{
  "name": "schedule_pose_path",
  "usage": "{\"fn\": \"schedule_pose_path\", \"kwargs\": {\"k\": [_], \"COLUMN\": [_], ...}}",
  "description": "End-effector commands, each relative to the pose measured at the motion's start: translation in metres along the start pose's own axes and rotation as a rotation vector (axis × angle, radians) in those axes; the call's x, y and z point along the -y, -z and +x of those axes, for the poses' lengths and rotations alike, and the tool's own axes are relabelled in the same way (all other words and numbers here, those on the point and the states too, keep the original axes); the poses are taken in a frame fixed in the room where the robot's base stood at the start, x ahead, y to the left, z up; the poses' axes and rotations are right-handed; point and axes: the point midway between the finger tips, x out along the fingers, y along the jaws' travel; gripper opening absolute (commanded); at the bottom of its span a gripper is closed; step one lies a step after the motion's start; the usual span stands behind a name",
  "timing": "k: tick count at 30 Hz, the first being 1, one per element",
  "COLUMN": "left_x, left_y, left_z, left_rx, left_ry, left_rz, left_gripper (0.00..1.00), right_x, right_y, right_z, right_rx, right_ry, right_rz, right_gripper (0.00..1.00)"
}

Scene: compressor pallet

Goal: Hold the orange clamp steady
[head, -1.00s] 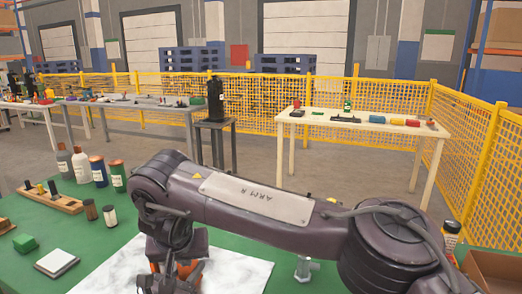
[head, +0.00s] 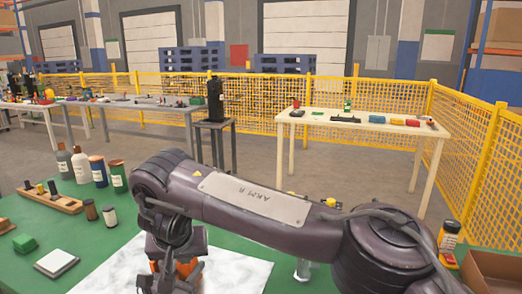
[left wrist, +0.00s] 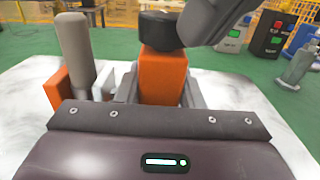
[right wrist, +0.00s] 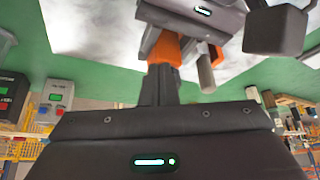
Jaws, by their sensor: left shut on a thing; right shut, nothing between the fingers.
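The orange clamp (left wrist: 162,78) stands upright between the fingers of my left gripper (left wrist: 158,92), which is shut on it over the white sheet. A black round part sits on top of the clamp. Beside it stands a grey cylinder (left wrist: 78,48) with an orange piece at its foot. In the right wrist view the clamp (right wrist: 176,46) shows partly behind my shut, empty right gripper (right wrist: 160,72), whose fingertips lie close to it; contact cannot be told. In the head view my right arm covers much of the area, and only bits of the clamp (head: 184,268) show.
The white sheet (head: 233,270) lies on the green table (head: 95,245). A clear or grey fitting (head: 303,270) stands under my right arm. A cardboard box (head: 490,265) is at right.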

Motion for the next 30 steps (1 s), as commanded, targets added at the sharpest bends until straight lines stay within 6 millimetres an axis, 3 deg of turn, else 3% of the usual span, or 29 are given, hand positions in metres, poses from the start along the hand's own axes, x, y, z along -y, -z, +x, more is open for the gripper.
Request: {"fn": "schedule_pose_path", "kwargs": {"k": [30], "left_x": [0.0024], "left_y": [-0.0001], "left_z": [-0.0002], "left_rx": [0.001], "left_ry": [0.006], "left_rz": [0.000], "left_gripper": [0.00], "right_x": [0.0072], "right_y": [-0.0051], "right_z": [-0.0050], "right_rx": [-0.004], "right_ry": [0.002], "right_rz": [0.001], "right_gripper": [0.00]}}
